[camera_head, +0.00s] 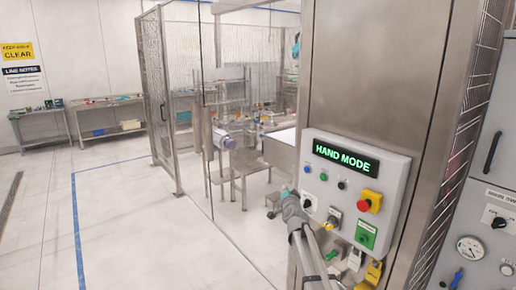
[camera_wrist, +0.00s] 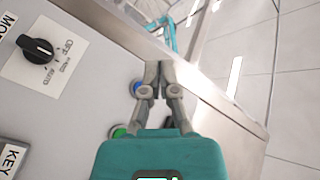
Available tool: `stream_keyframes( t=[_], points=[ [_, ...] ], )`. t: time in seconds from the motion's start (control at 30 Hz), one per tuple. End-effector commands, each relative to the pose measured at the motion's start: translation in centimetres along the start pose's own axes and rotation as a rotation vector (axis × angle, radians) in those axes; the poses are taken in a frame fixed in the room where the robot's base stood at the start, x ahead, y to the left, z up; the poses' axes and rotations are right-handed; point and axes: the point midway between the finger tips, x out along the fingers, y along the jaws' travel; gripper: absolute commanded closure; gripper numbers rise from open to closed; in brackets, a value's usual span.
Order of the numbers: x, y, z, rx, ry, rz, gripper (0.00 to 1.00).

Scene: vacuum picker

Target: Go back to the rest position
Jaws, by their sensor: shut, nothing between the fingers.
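My gripper (camera_wrist: 160,68) is shut and empty in the wrist view, its two grey fingers together in front of the teal body. Behind them is the grey control panel (camera_wrist: 85,100), with a blue button (camera_wrist: 137,87) and a green button (camera_wrist: 118,131) partly covered by the fingers. I cannot tell whether the fingertips touch the panel. In the head view my grey arm reaches up to the lower left of the panel (camera_head: 395,170), whose green display (camera_head: 345,157) reads HAND MODE.
The panel carries a red emergency stop (camera_head: 369,201), a green switch (camera_head: 366,234) and a black mode knob (camera_wrist: 38,48). It is fixed to a steel pillar (camera_head: 355,75). A fenced machine cell (camera_head: 240,135) stands behind. The floor (camera_head: 120,220) at left is clear.

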Motion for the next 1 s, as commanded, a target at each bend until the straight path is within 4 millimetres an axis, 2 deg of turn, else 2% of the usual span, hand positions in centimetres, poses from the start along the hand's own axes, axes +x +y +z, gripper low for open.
stream_keyframes(
  t=[0.03,0.2,0.37,0.5,0.73,1.0],
  points=[
    [-1.4,0.4,0.9,-0.027,-0.055,0.015,1.0],
    [-5.0,2.0,4.2,-0.135,-0.257,0.068,1.0],
    [-9.0,3.9,7.0,-0.234,-0.446,0.13,1.0],
    [-13.1,5.9,8.9,-0.317,-0.61,0.193,1.0],
    [-20.8,9.3,11.2,-0.434,-0.877,0.317,1.0],
    [-30.9,13.0,12.0,-0.541,-1.182,0.492,1.0]
  ],
)
